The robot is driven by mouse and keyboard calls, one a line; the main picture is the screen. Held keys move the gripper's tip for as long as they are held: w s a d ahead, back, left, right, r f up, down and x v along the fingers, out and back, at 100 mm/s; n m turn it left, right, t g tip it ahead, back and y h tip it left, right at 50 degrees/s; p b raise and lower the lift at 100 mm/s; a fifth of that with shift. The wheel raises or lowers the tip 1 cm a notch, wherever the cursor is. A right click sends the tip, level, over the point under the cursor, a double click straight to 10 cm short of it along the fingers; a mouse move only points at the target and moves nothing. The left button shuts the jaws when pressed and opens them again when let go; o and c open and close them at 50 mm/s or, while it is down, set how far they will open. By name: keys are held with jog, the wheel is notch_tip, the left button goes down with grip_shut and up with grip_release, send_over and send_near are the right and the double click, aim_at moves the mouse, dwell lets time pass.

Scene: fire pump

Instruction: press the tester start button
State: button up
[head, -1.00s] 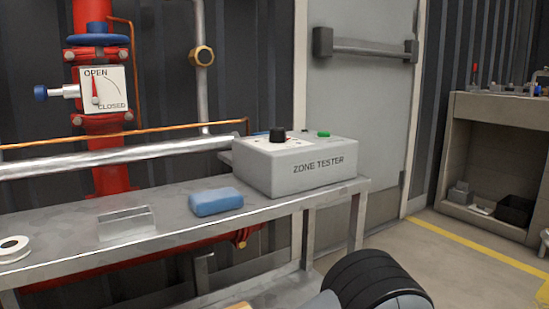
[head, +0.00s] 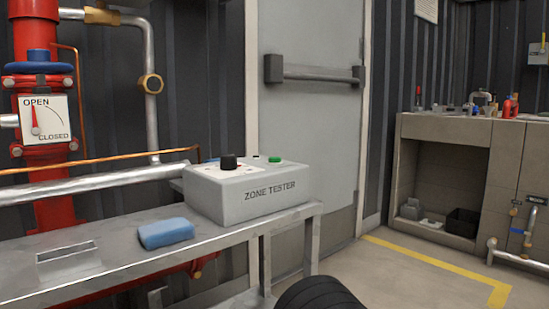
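The zone tester (head: 258,197) is a grey box labelled "ZONE TESTER" on the right end of a metal bench. On its top are a black knob (head: 228,162) at the left and a green button (head: 274,159) towards the back right. A small dark spot lies between them, too small to make out. Only a black rounded part of my arm shows at the bottom edge, in front of the bench. My gripper is not in view.
A blue sponge (head: 166,233) and a shallow metal tray (head: 68,263) are on the bench (head: 135,260). Red pipework (head: 38,150) stands behind it at left. A door with a push bar (head: 318,76) is behind the tester. Open floor (head: 400,275) lies to the right.

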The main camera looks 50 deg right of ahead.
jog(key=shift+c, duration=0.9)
